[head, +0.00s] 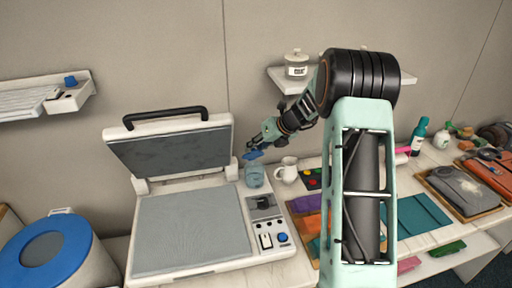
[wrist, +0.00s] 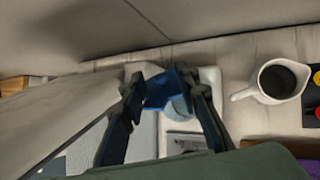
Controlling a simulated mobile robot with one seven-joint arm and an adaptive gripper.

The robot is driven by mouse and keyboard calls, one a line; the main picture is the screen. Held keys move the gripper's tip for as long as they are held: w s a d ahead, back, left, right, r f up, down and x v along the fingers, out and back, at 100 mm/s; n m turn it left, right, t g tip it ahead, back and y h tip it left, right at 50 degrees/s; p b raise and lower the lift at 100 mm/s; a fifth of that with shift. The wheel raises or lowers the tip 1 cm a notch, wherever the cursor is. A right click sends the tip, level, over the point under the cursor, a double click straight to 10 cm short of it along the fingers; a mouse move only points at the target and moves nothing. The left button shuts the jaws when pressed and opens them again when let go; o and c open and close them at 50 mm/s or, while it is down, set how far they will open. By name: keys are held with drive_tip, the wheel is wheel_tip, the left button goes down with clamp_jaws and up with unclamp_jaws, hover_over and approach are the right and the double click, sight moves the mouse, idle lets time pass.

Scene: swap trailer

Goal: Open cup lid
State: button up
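The clear bluish cup (head: 254,177) stands upright at the right rear of the flat press-like machine. Its blue lid (head: 251,155) is tilted at the cup's top; whether it still touches the rim is unclear. My gripper (head: 257,147) reaches down from the upper right to the lid. In the wrist view my gripper (wrist: 163,84) has its two dark fingers spread apart, with the blue lid (wrist: 165,92) spanning the gap between them. I cannot tell whether the fingers press on it. Part of the cup (wrist: 180,108) shows below the lid, and the rest is hidden.
The machine's raised cover (head: 172,150) stands close on the left. A white mug (head: 287,170) stands just right of the cup. A wall shelf (head: 284,83) with a white jar (head: 296,65) is above. A blue-topped bin (head: 45,250) is at lower left.

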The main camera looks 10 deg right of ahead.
drive_tip(key=s+d+r, duration=0.3)
drive_tip(key=s+d, duration=0.6)
drive_tip(key=s, duration=0.3)
drive_tip(key=shift+s+r, duration=0.3)
drive_tip(key=shift+r, duration=0.05)
drive_tip(key=shift+c, duration=0.4)
